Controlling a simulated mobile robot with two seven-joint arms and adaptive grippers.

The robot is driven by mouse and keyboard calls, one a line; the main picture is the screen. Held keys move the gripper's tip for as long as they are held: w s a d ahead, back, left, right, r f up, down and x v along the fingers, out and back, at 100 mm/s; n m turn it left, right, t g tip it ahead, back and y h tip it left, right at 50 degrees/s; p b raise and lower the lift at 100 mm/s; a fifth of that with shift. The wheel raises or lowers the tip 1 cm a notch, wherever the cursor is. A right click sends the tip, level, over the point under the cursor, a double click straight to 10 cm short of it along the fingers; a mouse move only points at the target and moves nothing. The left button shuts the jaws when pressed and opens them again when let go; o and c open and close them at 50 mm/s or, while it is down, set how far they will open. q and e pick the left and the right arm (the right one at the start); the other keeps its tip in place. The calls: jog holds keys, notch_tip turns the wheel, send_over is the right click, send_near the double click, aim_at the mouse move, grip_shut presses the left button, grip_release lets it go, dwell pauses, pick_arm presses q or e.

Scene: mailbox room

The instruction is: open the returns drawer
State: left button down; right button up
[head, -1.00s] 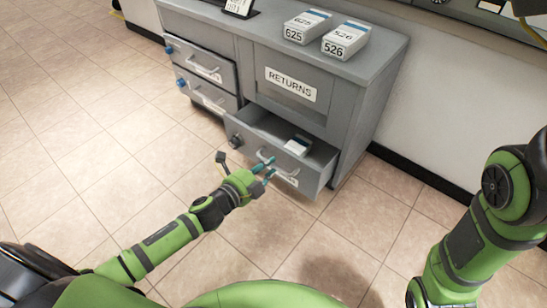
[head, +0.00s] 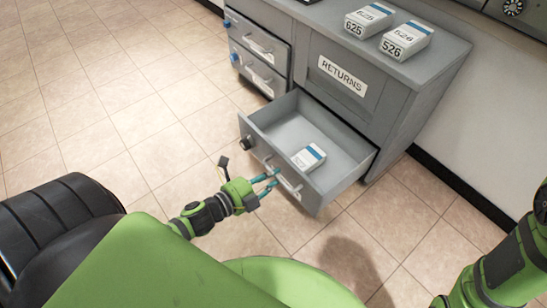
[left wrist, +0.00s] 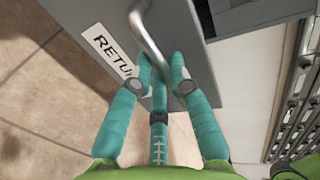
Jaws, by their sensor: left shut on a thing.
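The returns drawer (head: 281,160) is pulled well out of the grey cabinet, below the panel with the RETURNS label (head: 343,76). A small white and blue box (head: 309,157) lies inside it. My left gripper (head: 268,182) is at the drawer's front, with its teal fingers shut on the drawer handle (head: 289,186). In the left wrist view the fingers (left wrist: 162,75) close around the metal handle (left wrist: 150,38), beside a partly hidden RETURNS label (left wrist: 108,49). My right arm shows at the lower right, but its gripper is out of view.
Two boxes marked 625 (head: 369,20) and 526 (head: 406,40) stand on the cabinet top (head: 440,50). Two more drawers with blue knobs (head: 257,50) are shut at the left. The tiled floor (head: 110,110) to the left is clear.

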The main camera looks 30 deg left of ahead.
pick_arm(q)
jog(key=c, duration=1.2)
grip_release()
jog(key=shift+o, duration=0.2)
jog(key=v, duration=1.2)
